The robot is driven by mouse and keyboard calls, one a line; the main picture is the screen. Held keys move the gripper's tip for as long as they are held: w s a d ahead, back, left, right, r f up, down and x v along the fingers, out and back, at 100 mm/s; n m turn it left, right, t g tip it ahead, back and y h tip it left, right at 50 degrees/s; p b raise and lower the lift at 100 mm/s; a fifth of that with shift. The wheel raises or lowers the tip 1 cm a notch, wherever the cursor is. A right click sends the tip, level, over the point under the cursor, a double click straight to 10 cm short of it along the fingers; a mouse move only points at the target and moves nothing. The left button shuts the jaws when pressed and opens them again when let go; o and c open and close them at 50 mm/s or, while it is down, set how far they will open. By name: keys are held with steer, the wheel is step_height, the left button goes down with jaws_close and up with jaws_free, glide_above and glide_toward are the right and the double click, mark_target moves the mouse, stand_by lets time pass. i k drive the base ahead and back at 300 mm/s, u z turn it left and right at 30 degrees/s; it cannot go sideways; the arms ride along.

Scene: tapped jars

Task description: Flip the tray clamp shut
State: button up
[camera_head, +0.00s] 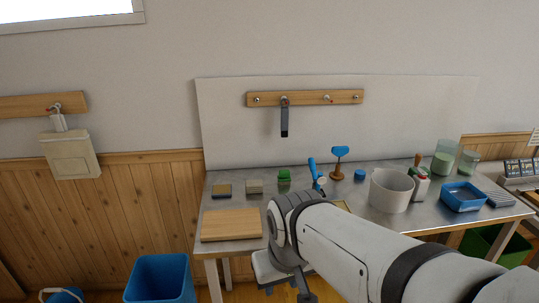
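A clamp with a blue handle (314,173) stands at the middle of the steel table, just behind my arm. Its handle points up, leaning slightly left. Its lower part is hidden by my arm. A tan edge (343,205), perhaps of the tray, shows beside my arm; the rest is covered. My gripper end (303,292) hangs low at the table's front, below and in front of the clamp and apart from it. Its fingers are not clear, so I cannot tell whether it is open or shut.
On the steel table (215,190), a wooden board (232,224) lies at left, with small blocks (254,187) behind. A white bucket (390,191), blue tray (462,196) and jars (443,160) stand right. A blue bin (160,279) stands on the floor at left.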

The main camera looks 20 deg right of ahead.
mark_target(312, 165)
steer(key=i, duration=0.85)
steer(key=u, duration=0.05)
